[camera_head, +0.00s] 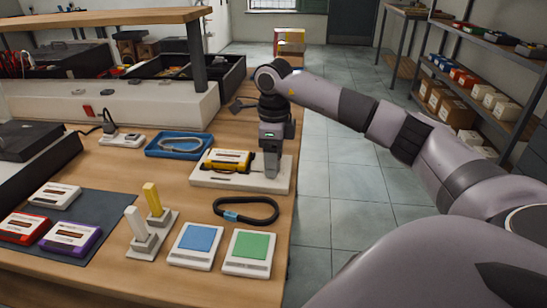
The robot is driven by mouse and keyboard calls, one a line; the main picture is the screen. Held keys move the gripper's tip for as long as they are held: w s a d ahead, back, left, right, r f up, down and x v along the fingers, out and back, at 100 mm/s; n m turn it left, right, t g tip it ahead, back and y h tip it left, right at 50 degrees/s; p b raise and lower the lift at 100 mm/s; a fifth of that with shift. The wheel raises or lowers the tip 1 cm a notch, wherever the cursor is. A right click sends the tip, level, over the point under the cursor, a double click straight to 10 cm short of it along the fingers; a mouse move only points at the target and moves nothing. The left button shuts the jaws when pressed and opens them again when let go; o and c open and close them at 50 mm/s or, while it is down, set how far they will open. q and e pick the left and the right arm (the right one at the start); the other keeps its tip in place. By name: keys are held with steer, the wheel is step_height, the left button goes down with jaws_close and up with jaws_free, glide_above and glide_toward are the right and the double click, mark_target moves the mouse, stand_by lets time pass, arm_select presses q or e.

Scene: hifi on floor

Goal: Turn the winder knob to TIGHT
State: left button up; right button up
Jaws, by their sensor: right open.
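A yellow cassette (227,158) lies in a dark holder on the left part of a white winder board (225,184) near the table's right edge. My right gripper (271,171) points straight down at the right part of this board, just right of the cassette. Its fingertips are at or very near the board's top. The winder knob cannot be made out; the gripper appears to cover its place. Any TIGHT mark is too small or hidden. The gap between the fingers is hard to see, and no held thing shows. My left gripper is out of view.
A black cable loop (246,210) and blue (196,245) and green (249,252) pads lie in front. A blue tray (178,145) is left, with two upright pegs nearer. Several cassettes lie on a dark mat (110,215). Floor is clear right of the table.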

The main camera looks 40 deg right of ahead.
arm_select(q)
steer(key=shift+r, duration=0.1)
arm_select(e)
steer(key=c, duration=1)
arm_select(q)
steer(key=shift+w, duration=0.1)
arm_select(e)
steer(key=shift+c, duration=0.2)
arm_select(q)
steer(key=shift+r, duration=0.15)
arm_select(e)
steer(key=shift+r, duration=0.1)
